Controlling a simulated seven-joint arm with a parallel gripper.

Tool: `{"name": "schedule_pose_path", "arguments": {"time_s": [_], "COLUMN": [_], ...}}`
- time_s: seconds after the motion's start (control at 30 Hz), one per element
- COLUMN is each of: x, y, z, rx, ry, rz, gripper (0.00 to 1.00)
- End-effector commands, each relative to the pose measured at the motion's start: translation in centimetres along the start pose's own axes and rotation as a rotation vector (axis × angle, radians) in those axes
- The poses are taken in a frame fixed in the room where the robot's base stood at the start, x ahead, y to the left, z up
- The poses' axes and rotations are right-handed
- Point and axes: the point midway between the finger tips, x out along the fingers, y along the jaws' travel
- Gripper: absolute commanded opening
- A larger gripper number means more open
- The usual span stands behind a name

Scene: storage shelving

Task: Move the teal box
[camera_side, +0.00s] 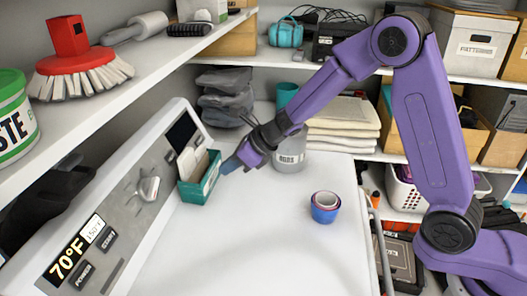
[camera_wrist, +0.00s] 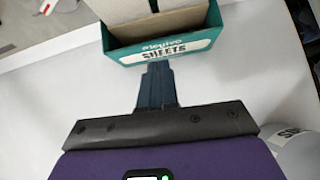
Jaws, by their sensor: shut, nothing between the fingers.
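The teal box (camera_side: 199,190) stands upright on the white top, against the slanted control panel, with pale sheets sticking up out of it. In the wrist view the box (camera_wrist: 165,49) is straight ahead, its lettered front face towards me. My gripper (camera_side: 228,167) is shut and empty, its dark blue fingertips just to the right of the box. In the wrist view the closed fingertips (camera_wrist: 157,66) lie just below the box's front face; I cannot tell whether they touch it.
A grey lettered canister (camera_side: 290,154) stands right behind my gripper. Nested blue and pink cups (camera_side: 325,207) stand to the right. The control panel (camera_side: 140,190) bounds the left. The front of the white top (camera_side: 240,250) is clear.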

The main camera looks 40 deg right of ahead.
Motion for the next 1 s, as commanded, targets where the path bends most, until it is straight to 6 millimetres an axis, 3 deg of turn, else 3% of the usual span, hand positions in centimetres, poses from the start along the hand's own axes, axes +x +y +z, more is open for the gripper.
{"name": "schedule_pose_path", "arguments": {"time_s": [0.07, 0.6, 1.0], "x": [-1.2, -9.1, -11.1], "y": [-0.1, -0.1, 0.0], "z": [-1.1, -0.9, -1.0], "rx": [0.004, -0.002, -0.004], "ry": [0.000, -0.004, 0.000], "rz": [-0.002, -0.002, 0.002], "gripper": [0.00, 0.00, 0.00]}}
